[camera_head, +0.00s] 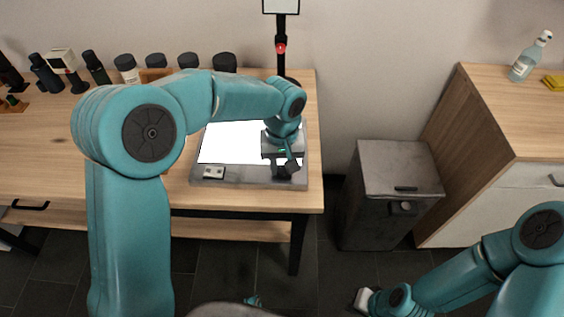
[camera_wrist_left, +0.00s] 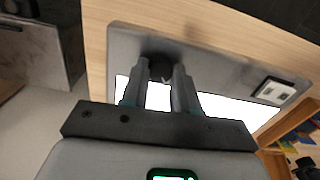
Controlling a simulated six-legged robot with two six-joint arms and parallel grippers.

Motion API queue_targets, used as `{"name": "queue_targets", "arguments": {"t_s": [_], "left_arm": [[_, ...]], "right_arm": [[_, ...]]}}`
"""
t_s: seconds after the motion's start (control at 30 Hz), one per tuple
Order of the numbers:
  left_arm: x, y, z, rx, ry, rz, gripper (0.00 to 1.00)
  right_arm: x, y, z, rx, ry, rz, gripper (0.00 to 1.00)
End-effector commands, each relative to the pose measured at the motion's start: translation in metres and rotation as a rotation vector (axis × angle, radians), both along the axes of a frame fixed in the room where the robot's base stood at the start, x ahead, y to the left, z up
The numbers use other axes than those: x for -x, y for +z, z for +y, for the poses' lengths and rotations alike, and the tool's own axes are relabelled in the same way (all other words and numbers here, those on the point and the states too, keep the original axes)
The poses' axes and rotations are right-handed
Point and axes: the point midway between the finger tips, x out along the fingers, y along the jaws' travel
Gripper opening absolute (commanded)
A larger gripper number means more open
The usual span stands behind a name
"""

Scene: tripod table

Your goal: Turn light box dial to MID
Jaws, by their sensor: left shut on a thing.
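The light box (camera_head: 243,179) is a grey slab with a bright white panel, lying on the wooden table. Its dark dial (camera_head: 292,170) sits at the front right corner of the box and is partly covered by my gripper. My left gripper (camera_head: 286,163) points down over that corner and is shut on the dial. In the left wrist view, the two fingers (camera_wrist_left: 161,82) stand on either side of the dark dial (camera_wrist_left: 159,62). The dial's pointer and markings cannot be read. My right gripper (camera_head: 364,299) is low at the bottom right, too small to tell its jaws.
A small switch plate (camera_head: 213,172) is on the box's front left. Several dark bottles and jars (camera_head: 127,68) line the table's back, with a stand (camera_head: 281,48) behind the box. A grey bin (camera_head: 385,195) stands right of the table, beside a wooden cabinet (camera_head: 510,110).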

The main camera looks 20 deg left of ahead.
Motion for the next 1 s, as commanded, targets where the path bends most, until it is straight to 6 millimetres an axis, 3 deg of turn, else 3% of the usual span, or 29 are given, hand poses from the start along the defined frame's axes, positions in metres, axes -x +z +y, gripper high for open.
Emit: {"name": "queue_targets", "arguments": {"t_s": [0.5, 1.0], "left_arm": [[-0.001, 0.002, 0.000, 0.001, -0.447, -0.004, 0.00], [-0.002, 0.002, 0.000, 0.000, -0.645, -0.006, 0.00]], "right_arm": [[0.000, 0.011, 0.000, 0.000, 0.000, 0.000, 0.00], [0.000, 0.015, 0.000, 0.000, 0.000, 0.000, 0.00]]}}
